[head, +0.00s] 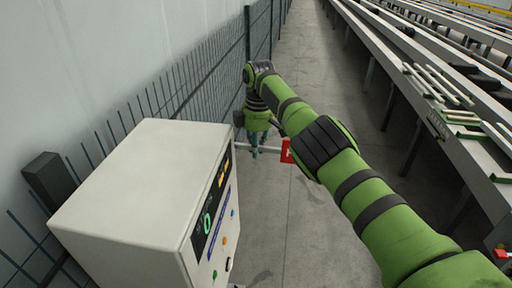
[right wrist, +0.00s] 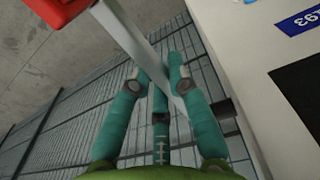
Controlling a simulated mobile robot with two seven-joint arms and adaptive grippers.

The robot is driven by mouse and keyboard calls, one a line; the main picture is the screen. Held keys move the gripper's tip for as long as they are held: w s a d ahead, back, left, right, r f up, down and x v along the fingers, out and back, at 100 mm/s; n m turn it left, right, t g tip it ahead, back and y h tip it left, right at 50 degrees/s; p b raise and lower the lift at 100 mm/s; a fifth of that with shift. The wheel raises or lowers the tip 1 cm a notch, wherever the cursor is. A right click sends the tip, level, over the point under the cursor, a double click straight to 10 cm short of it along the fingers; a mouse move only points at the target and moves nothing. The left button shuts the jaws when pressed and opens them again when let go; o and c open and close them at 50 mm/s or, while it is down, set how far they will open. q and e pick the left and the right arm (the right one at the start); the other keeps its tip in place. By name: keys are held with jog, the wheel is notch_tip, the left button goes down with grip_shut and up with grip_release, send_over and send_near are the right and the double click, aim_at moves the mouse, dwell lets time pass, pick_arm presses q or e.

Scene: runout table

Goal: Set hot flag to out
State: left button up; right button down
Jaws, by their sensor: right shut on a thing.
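The hot flag is a red plate (head: 287,151) with a pale mark, at the end of a light grey bar (head: 271,149). The bar sticks out to the right from the far side of the control cabinet (head: 150,190). My right gripper (head: 256,150) reaches down over the bar and is shut on it, between the cabinet and the red plate. In the right wrist view the teal fingers (right wrist: 162,90) lie on both sides of the bar (right wrist: 140,40), and the red plate (right wrist: 62,10) is at the upper left. My left gripper is not in view.
The cabinet's front panel has a screen (head: 208,219) and coloured buttons. A dark wire fence (head: 150,107) runs along the wall behind. A long runout table (head: 440,115) with rails stands at the right. The concrete floor (head: 310,70) between is clear.

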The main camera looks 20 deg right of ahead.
jog(key=shift+f, duration=0.1)
dwell(0.3)
jog(key=c, duration=1.1)
grip_release()
jog(key=shift+c, duration=0.2)
